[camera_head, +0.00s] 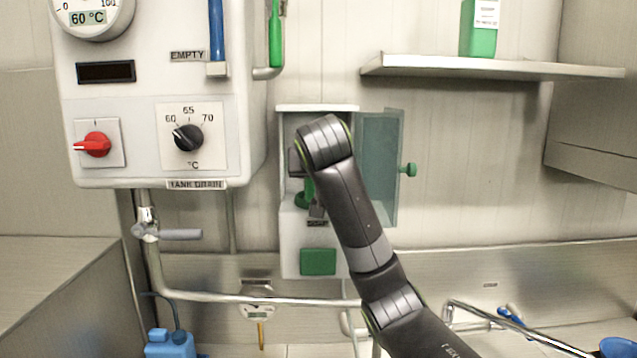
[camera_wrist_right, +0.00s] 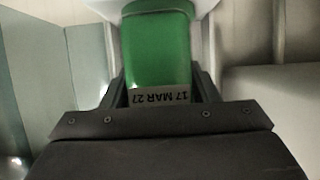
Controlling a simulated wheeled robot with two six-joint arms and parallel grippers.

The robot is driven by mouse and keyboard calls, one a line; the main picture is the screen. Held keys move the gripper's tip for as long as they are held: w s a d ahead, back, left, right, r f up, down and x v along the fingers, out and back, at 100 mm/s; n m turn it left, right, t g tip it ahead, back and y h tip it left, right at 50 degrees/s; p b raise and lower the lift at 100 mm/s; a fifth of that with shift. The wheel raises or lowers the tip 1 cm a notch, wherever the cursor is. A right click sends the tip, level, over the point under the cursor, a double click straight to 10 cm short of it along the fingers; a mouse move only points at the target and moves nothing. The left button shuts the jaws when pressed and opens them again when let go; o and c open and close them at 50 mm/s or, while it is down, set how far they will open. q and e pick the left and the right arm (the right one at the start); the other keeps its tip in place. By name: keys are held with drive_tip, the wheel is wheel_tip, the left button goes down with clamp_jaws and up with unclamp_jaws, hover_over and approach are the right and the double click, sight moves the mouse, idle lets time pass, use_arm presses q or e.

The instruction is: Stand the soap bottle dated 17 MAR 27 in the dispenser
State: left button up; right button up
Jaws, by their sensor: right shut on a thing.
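The green soap bottle (camera_wrist_right: 157,50) fills the middle of the right wrist view, its label reading 17 MAR 27 upside down. My right gripper (camera_wrist_right: 160,88) is shut on it, one finger on each side. In the head view the white dispenser (camera_head: 290,235) hangs on the wall with its door (camera_head: 378,165) swung open to the right. My right arm reaches to the dispenser's opening and hides much of it. A little green of the bottle shows at the opening. I cannot tell whether the bottle's base touches the dispenser's floor. My left gripper is not in view.
Another green bottle (camera_head: 480,30) stands on the wall shelf (camera_head: 490,67) at upper right. The white control box (camera_head: 140,120) is close on the dispenser's left. A metal pipe (camera_head: 270,299) runs below. A blue container (camera_head: 168,343) is at lower left.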

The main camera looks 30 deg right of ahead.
drive_tip(key=shift+w+d+r+p, duration=0.1)
drive_tip(key=shift+w+d+p, duration=0.05)
drive_tip(key=shift+w+p, duration=0.2)
drive_tip(key=shift+w+d+p, duration=0.4)
drive_tip(key=shift+w+d, duration=0.25)
drive_tip(key=shift+w, duration=0.35)
drive_tip(key=shift+w+d+p, duration=0.45)
drive_tip(key=shift+w+d, duration=0.15)
drive_tip(key=shift+w, duration=0.45)
drive_tip(key=shift+w+d+p, duration=0.4)
drive_tip(key=shift+w+d, duration=0.25)
drive_tip(key=shift+w, duration=0.35)
drive_tip(key=shift+w+d+f, duration=0.1)
drive_tip(key=shift+w+f, duration=0.05)
drive_tip(key=shift+f, duration=0.1)
drive_tip(key=shift+f+b, duration=0.5)
drive_tip(key=shift+f, duration=0.15)
drive_tip(key=shift+f, duration=0.5)
drive_tip(key=o, duration=1.8)
drive_tip(key=shift+f, duration=0.1)
drive_tip(key=shift+b, duration=0.35)
